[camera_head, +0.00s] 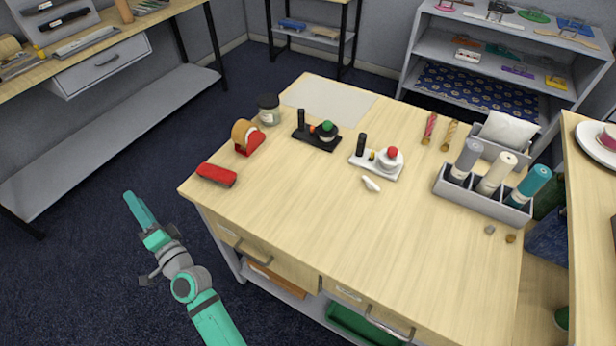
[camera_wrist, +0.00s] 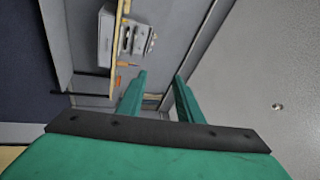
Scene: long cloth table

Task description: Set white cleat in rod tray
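A small white piece (camera_head: 371,184), which looks like the white cleat, lies on the wooden table just in front of a white-based device (camera_head: 377,166). A grey divided tray (camera_head: 478,203) at the table's right side holds grey, cream and teal cylinders; it may be the rod tray, but I cannot tell for sure. My gripper (camera_head: 138,212) is off the table's left side, over the dark floor, far from the white piece. In the wrist view my gripper's green fingers (camera_wrist: 160,85) are apart with nothing between them. Neither the white piece nor the grey tray shows clearly there.
On the table (camera_head: 310,230) are a red stapler-like object (camera_head: 216,175), a red tape dispenser (camera_head: 247,139), a dark-lidded jar (camera_head: 269,109), a black-based device (camera_head: 317,133) and two twisted sticks (camera_head: 430,128). Small nuggets (camera_head: 490,229) lie before the tray. The table's front middle is clear.

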